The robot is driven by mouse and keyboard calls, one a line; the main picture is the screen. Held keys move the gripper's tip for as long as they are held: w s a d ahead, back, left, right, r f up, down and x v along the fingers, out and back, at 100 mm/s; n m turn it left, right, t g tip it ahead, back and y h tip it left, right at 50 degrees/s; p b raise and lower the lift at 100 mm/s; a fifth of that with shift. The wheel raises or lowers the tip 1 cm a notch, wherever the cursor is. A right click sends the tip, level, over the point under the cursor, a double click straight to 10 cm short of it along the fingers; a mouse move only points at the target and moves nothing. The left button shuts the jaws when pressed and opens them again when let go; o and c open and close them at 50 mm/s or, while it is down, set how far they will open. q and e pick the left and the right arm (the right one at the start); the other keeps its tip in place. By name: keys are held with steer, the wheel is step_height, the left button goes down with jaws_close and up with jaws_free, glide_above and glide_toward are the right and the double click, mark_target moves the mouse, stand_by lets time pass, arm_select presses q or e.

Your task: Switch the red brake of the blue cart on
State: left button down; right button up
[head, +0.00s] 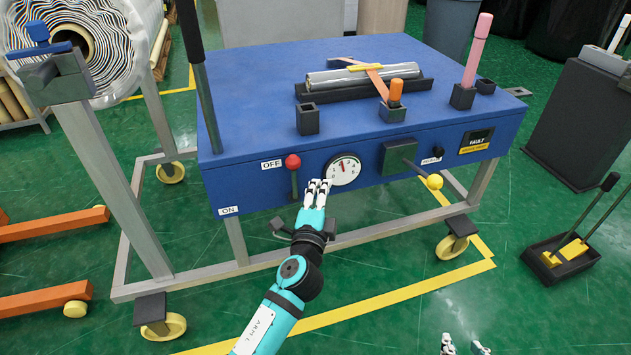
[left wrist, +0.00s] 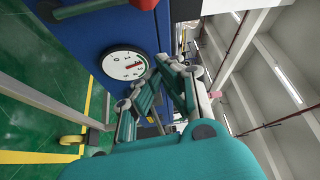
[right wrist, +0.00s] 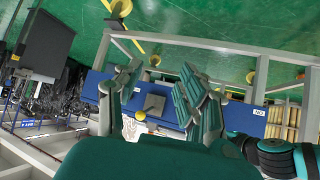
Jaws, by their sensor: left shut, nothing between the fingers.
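The blue cart (head: 330,75) stands in front of me. Its red brake knob (head: 293,161) tops a dark lever on the front panel. The knob is up beside the OFF label (head: 271,165); the ON label (head: 228,210) is lower left. The red knob also shows at the top edge of the left wrist view (left wrist: 143,3). My left gripper (head: 319,186) is shut and empty, just right of the lever and in front of the round gauge (head: 344,169). I cannot tell whether it touches the panel. My right gripper (head: 465,346) is open and empty at the bottom edge, away from the cart.
A crank with a yellow knob (head: 434,181) sticks out right of the gauge. A tall black handle (head: 197,70) rises at the cart's left. A wrapped roll (head: 360,78) lies on top.

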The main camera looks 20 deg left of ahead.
mark_target(294, 179)
arm_select(q)
steer(key=w+a, duration=0.1)
steer(key=w, duration=0.1)
steer(key=w+a, duration=0.3)
steer(key=w, duration=0.2)
steer(key=shift+a+b, duration=0.3)
steer(key=shift+b, duration=0.1)
arm_select(e)
steer(key=w+r+t, duration=0.1)
steer(key=w+a+r+t, duration=0.1)
steer(key=shift+w+r+y, duration=0.35)
steer(key=shift+r+y, duration=0.05)
steer(key=shift+a, duration=0.1)
